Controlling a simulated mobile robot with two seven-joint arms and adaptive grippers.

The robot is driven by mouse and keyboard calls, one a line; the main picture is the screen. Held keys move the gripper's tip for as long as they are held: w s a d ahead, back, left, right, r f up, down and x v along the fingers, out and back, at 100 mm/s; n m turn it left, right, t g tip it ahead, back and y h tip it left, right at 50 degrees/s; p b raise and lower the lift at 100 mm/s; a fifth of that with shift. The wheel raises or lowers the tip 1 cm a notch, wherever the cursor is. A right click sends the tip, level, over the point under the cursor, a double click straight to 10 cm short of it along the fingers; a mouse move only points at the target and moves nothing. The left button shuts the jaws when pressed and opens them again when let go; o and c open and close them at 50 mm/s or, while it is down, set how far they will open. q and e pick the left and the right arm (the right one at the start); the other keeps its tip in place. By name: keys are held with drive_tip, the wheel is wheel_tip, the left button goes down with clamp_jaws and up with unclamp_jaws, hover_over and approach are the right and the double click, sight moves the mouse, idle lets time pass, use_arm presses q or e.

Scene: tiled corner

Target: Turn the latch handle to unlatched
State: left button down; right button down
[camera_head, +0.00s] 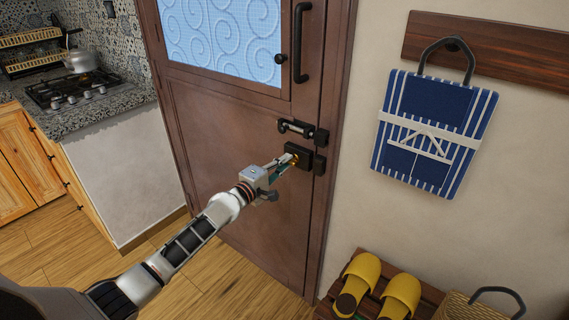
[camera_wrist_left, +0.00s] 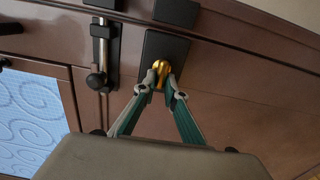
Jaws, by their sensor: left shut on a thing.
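The latch handle is a small brass-coloured knob (camera_wrist_left: 161,71) on a black rectangular plate (camera_wrist_left: 164,47), which is fixed on the brown door (camera_head: 228,140). My left gripper (camera_head: 291,160) reaches the plate at the door's right side. In the left wrist view, its two fingertips (camera_wrist_left: 162,78) are shut on the knob from both sides. The fingers hide part of the knob, and I cannot tell its turn angle. My right gripper is in neither view.
A sliding bolt (camera_head: 297,127) sits just above the plate, and a long black pull handle (camera_head: 301,43) is higher up. Yellow slippers (camera_head: 402,294) rest on a low rack. A counter with a stove (camera_head: 75,90) stands at left.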

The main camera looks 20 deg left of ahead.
use_arm(q)
drive_tip(key=c, duration=2.1)
unclamp_jaws()
drive_tip(key=v, duration=1.2)
